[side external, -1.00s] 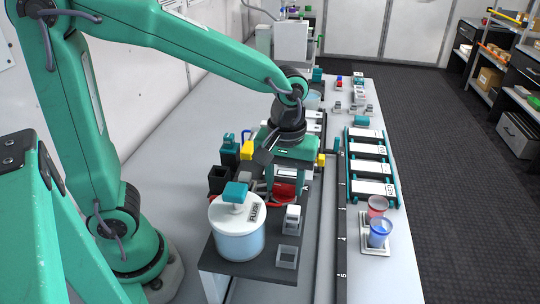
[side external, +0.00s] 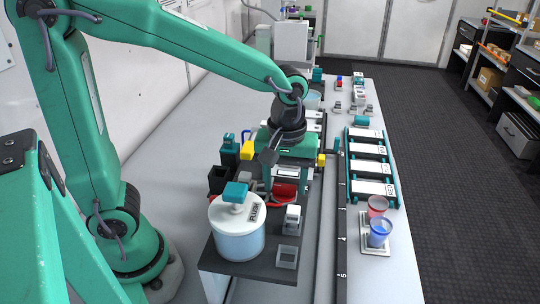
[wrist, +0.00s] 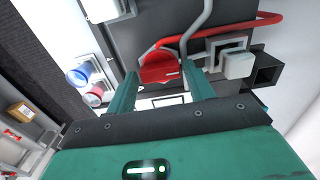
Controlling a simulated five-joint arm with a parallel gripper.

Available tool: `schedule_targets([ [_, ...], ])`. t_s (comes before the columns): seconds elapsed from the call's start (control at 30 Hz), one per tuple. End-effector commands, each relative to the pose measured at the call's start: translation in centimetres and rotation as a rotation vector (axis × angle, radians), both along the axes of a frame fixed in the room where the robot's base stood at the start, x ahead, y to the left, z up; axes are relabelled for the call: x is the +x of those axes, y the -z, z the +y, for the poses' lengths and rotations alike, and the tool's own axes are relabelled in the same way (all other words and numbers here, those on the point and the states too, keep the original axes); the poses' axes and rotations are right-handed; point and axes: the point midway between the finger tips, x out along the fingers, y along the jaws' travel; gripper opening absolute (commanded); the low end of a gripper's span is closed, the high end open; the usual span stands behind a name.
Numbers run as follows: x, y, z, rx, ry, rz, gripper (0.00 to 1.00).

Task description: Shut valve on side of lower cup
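My gripper (wrist: 159,72) is open in the wrist view. Its two green fingers are spread, with a red rounded part (wrist: 158,62) showing between and beyond their tips. I cannot tell whether they touch it. In the side view this red part (side external: 285,190) lies below my gripper (side external: 284,158), whose fingers are hard to make out. A blue cup (side external: 379,234) and a red cup (side external: 377,204) stand on a pale holder at the right. Both show in the wrist view, blue (wrist: 78,75) and red (wrist: 94,97). No valve on a cup's side can be made out.
A white lidded container (side external: 237,242) with a teal knob stands on the dark platform (side external: 262,266), beside small pale blocks. A teal rack (side external: 372,166) of white plates lies at the right. A red tube (wrist: 235,28) and grey pipes run near the red part.

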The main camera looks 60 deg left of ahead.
Motion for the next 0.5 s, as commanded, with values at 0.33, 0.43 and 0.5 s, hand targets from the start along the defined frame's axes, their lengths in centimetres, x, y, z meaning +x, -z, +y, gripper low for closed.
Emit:
schedule_targets([
  [0.33, 0.0, -1.2, 0.0, 0.000, 0.002, 0.000, 0.53],
  [0.43, 0.0, -2.3, 0.0, -0.001, 0.002, -0.002, 0.53],
  [0.5, 0.0, -3.2, 0.0, -0.001, 0.001, -0.002, 0.53],
])
